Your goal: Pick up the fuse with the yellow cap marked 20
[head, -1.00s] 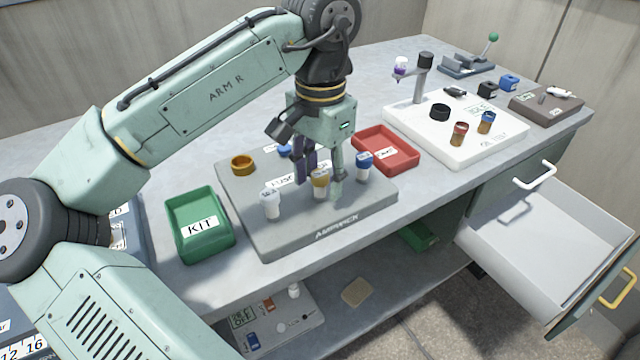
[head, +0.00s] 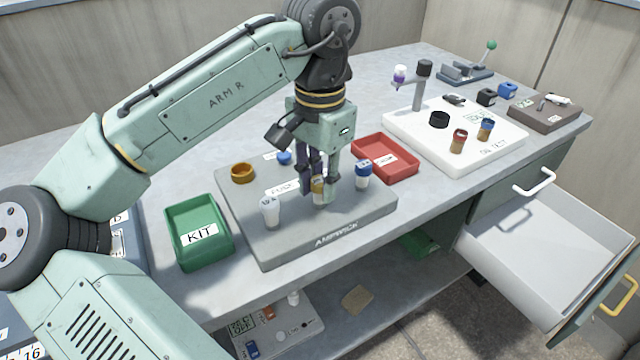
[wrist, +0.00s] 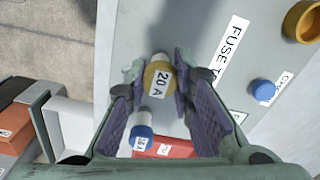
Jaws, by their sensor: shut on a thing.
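The fuse with the yellow cap (head: 318,186) stands upright at the grey fuse board, between a white-capped fuse (head: 270,212) on its left and a blue-capped fuse (head: 363,174) on its right. In the wrist view its yellow cap marked 20 A (wrist: 158,82) sits between my two purple-padded fingers. My gripper (head: 319,197) is shut on this fuse from above. The fingers hide part of its body, and I cannot tell whether its foot touches the board. The blue-capped fuse marked 16 A (wrist: 141,138) also shows in the wrist view, just below it.
A green KIT tray (head: 199,232) stands left, a red tray (head: 385,158) right. A white test board (head: 470,160) and an open drawer (head: 545,235) lie further right.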

